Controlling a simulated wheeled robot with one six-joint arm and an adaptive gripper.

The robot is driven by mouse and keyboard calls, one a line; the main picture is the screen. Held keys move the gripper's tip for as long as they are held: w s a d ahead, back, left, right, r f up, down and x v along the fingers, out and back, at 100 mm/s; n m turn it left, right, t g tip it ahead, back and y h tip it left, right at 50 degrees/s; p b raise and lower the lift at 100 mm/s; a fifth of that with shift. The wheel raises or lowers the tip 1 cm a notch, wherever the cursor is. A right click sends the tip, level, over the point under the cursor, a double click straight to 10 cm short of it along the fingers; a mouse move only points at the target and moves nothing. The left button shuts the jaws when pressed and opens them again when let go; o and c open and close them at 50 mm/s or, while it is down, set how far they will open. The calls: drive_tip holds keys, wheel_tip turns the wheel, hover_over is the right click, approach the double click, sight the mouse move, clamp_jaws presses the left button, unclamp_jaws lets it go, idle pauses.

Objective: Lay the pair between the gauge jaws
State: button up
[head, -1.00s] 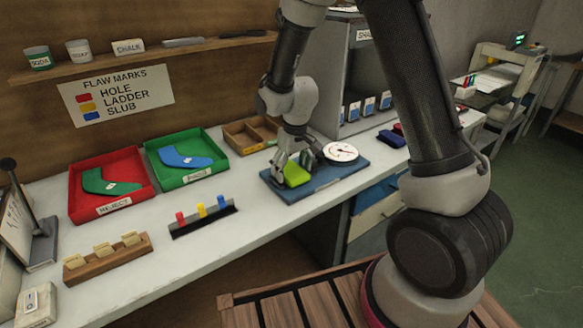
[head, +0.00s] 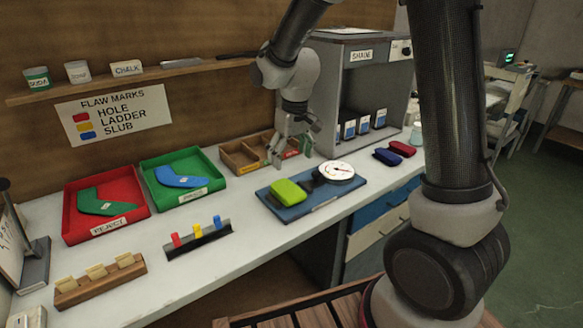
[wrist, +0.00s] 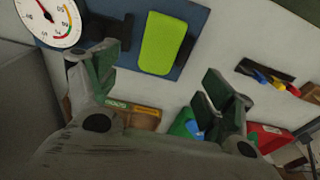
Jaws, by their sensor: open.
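The lime-green folded pair (head: 289,191) lies flat on the left part of the blue gauge board (head: 322,204). A dark gauge jaw block (head: 309,182) stands just right of it, beside the white dial (head: 336,171). The wrist view also shows the green pair (wrist: 163,42), the jaw block (wrist: 110,32) and the dial (wrist: 52,20), with a gap between pair and block. My gripper (head: 290,156) is open and empty, raised behind the board near the wooden tray. Its spread fingers (wrist: 162,92) also show in the wrist view.
A red tray (head: 69,217) and a green tray (head: 148,176) hold flat sock shapes at left. A wooden divided tray (head: 229,158) is behind the board. Blue (head: 387,157) and red (head: 403,148) folded pairs lie right. Coloured markers (head: 198,231) and a card rack (head: 95,285) stand in front.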

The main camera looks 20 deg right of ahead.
drive_tip(key=s+d+r+m+t, duration=0.2)
drive_tip(key=s+d+r, duration=0.7)
drive_tip(key=s+r, duration=0.25)
drive_tip(key=s+d+r, duration=0.1)
drive_tip(key=s+d, duration=0.1)
drive_tip(key=s, duration=0.5)
drive_tip(key=s+d+r+m, duration=0.1)
drive_tip(key=s+d+r, duration=0.1)
drive_tip(key=s, duration=0.4)
drive_tip(key=shift+s+d+m+t, duration=0.3)
drive_tip(key=shift+s+d+t, duration=0.1)
drive_tip(key=shift+d, duration=0.35)
